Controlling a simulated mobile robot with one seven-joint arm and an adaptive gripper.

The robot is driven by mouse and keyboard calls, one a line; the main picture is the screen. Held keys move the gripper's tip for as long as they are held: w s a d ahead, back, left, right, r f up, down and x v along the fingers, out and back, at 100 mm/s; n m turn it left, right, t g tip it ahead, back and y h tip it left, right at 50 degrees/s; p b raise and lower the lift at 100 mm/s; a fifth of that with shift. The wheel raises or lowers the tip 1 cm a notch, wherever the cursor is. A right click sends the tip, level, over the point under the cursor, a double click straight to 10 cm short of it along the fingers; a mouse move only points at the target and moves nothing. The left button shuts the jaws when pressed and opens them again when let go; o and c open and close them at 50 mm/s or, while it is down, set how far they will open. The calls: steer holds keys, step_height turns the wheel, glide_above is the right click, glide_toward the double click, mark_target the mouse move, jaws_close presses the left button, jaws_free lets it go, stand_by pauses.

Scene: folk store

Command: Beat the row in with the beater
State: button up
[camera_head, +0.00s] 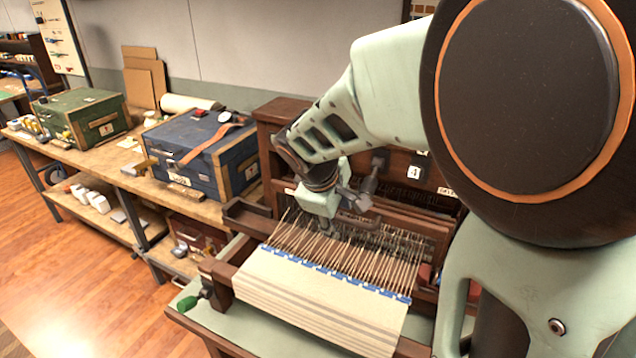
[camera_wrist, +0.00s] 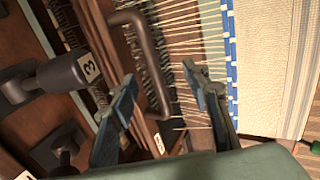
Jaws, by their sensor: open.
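A dark U-shaped handle (camera_wrist: 151,65), apparently the beater's, stands at this comb. My gripper (camera_wrist: 165,80) is open, its blue-grey fingers on either side of the handle's near part; I cannot tell whether they touch it. In the head view my gripper (camera_head: 327,222) is over the warp behind the row, its fingertips partly hidden.
A dark knob (camera_wrist: 65,73) with a "3" label stands left of my gripper in the wrist view. A blue chest (camera_head: 187,140) and a green chest (camera_head: 78,112) stand on the bench to the left.

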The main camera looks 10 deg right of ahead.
steer(key=p+v, duration=0.4)
steer(key=v, duration=0.4)
stand_by(0.5)
stand_by(1.0)
